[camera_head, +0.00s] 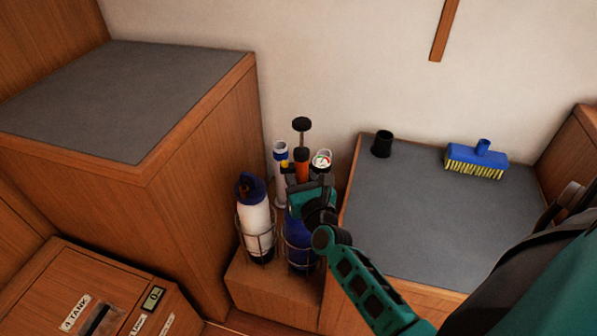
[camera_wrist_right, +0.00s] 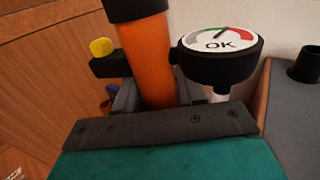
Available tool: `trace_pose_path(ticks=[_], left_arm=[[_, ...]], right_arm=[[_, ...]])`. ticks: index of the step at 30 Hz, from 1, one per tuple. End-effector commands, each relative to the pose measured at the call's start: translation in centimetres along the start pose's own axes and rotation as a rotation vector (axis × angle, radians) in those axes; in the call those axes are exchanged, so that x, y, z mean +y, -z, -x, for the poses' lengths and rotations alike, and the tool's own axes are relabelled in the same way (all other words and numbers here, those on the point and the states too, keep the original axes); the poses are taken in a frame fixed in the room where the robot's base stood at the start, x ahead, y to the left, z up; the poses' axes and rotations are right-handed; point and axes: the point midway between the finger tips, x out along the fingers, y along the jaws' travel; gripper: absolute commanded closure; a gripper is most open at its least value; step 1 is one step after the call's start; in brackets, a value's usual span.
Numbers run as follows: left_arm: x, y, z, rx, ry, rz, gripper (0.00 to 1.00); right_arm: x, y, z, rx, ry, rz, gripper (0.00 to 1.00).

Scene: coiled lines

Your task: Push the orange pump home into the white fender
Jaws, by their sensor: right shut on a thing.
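The orange pump (camera_head: 302,164) stands upright, with a black T-handle (camera_head: 302,124) raised on a thin rod above it. Its orange barrel and black collar also show in the right wrist view (camera_wrist_right: 148,62). My right gripper (camera_head: 300,184) is at the pump's barrel and is shut on it. The pump's lower end is hidden behind the gripper. The white fender (camera_head: 256,218), with a blue top, stands in a wire holder to the left. I cannot tell what the pump's lower end touches. My left gripper is not in view.
A gauge marked OK (camera_wrist_right: 219,42) stands right beside the pump. A white tube with a blue top (camera_head: 281,152) is at its left. A blue fender (camera_head: 299,245) stands below my gripper. The grey bench (camera_head: 400,225) holds a black cup (camera_head: 382,143) and blue brush (camera_head: 477,158).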

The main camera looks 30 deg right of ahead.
Motion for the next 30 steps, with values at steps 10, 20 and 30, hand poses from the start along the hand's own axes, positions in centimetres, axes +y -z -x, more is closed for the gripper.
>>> trace_pose_path(ticks=[10, 20, 30], left_arm=[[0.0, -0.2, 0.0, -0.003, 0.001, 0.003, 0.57], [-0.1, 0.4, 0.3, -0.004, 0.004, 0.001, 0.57], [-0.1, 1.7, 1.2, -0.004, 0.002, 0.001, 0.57]], right_arm=[[0.0, 0.0, 0.0, 0.0, 0.0, 0.0, 0.91], [0.0, -0.9, 0.0, -0.003, 0.001, 0.0, 1.0], [0.0, -2.6, 0.0, -0.003, 0.001, 0.0, 1.0]])
